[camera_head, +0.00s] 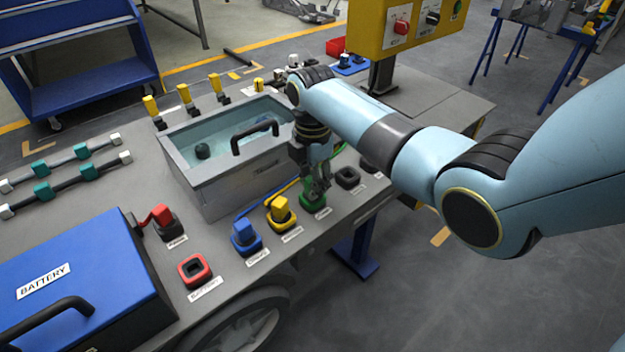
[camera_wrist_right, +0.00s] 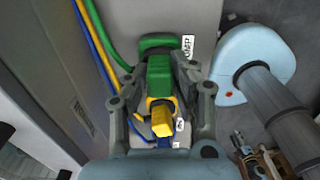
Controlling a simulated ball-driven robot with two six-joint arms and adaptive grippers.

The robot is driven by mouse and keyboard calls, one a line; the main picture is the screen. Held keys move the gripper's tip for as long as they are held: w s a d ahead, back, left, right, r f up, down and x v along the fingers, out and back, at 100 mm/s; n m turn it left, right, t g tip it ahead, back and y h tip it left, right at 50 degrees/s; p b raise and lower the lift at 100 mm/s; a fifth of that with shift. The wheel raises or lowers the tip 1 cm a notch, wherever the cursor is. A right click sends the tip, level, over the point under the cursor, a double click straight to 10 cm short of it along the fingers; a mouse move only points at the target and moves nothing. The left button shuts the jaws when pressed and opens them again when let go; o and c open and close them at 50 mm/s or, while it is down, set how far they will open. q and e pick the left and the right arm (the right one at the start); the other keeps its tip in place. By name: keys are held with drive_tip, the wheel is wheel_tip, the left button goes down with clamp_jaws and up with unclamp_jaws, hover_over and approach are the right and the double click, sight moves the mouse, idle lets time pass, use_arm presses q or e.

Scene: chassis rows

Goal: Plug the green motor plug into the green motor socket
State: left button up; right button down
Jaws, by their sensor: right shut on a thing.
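The green motor socket (camera_head: 312,203) sits in the row along the front edge of the bench, right of the yellow plug (camera_head: 280,208). My right gripper (camera_head: 318,190) points down at this socket and mostly hides what it holds. In the right wrist view its fingers are shut on the green motor plug (camera_wrist_right: 159,72), whose green cable (camera_wrist_right: 105,35) runs off to the upper left. The green socket's rim (camera_wrist_right: 160,41) shows just beyond the plug. I cannot tell whether the plug is in the socket or above it. My left gripper is not in view.
An empty red socket (camera_head: 195,270) and a black socket (camera_head: 348,178) are in the row. A metal box with a handle (camera_head: 230,180) stands behind the gripper; a blue battery (camera_head: 70,285) lies left.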

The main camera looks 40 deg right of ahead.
drive_tip(key=shift+f, duration=0.3)
drive_tip(key=c, duration=1)
unclamp_jaws()
drive_tip(key=shift+c, duration=0.2)
wheel_tip(320, 180, up, 12)
drive_tip(key=s+f+m, duration=0.9)
drive_tip(key=s+f, duration=1.1)
drive_tip(key=s, duration=0.3)
drive_tip(key=s+f+m, duration=0.9)
drive_tip(key=s+f, duration=1.2)
drive_tip(key=s, duration=0.3)
drive_tip(key=shift+d+f+m+t+h, duration=0.2)
drive_tip(key=shift+m+t+h, duration=0.1)
drive_tip(key=shift+t+h, duration=0.1)
